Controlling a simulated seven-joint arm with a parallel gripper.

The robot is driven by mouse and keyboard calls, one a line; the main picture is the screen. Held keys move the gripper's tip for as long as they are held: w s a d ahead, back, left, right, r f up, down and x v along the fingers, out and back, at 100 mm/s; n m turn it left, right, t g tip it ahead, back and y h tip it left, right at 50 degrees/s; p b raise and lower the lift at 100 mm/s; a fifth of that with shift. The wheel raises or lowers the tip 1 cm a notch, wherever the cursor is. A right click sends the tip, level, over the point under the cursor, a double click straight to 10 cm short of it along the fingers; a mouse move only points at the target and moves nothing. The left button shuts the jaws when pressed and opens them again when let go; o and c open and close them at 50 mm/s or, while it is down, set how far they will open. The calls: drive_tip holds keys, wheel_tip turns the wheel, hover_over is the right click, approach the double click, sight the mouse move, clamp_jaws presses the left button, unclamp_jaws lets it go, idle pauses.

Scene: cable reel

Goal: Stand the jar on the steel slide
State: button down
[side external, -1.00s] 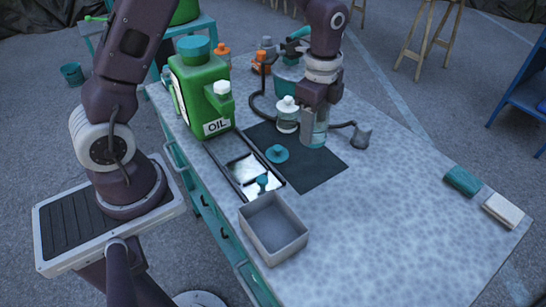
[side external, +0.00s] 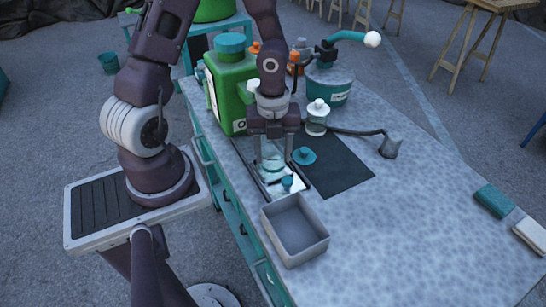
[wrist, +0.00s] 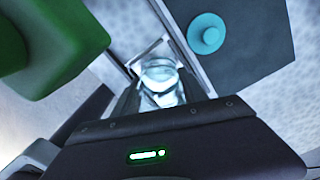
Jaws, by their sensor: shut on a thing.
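My gripper (side external: 272,140) is shut on a clear glass jar (side external: 272,158), which looks upright. In the side external view the jar is over the steel slide (side external: 284,183), a shiny strip in a dark frame; whether its base touches the slide I cannot tell. In the wrist view the jar (wrist: 160,76) is between my fingers, with part of the steel slide (wrist: 152,55) showing around it.
The green oil can (side external: 232,95) stands close behind and left. A teal lid (side external: 304,156) lies on the dark mat (side external: 340,170) just right. A grey open box (side external: 294,232) is in front. A white-capped bottle (side external: 317,118) stands behind the mat. The table's right side is mostly clear.

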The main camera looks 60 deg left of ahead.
drive_tip(key=shift+f, duration=0.75)
drive_tip(key=shift+f, duration=0.1)
drive_tip(key=c, duration=0.6)
unclamp_jaws()
wheel_tip(320, 180, up, 12)
drive_tip(key=s+d+r+n+t, duration=0.2)
drive_tip(key=s+r+n, duration=0.1)
drive_tip(key=n, duration=0.4)
drive_tip(key=s+d+r+n+t, duration=0.1)
drive_tip(key=s+d+r+n, duration=0.1)
drive_tip(key=s+r+n, duration=0.2)
drive_tip(key=s+d+r+n+t, duration=0.2)
drive_tip(key=r+n, duration=0.4)
drive_tip(key=n, duration=0.5)
drive_tip(key=shift+s+d+r+n+t, duration=0.3)
drive_tip(key=shift+s+d+r, duration=0.1)
drive_tip(key=shift+s+d, duration=0.25)
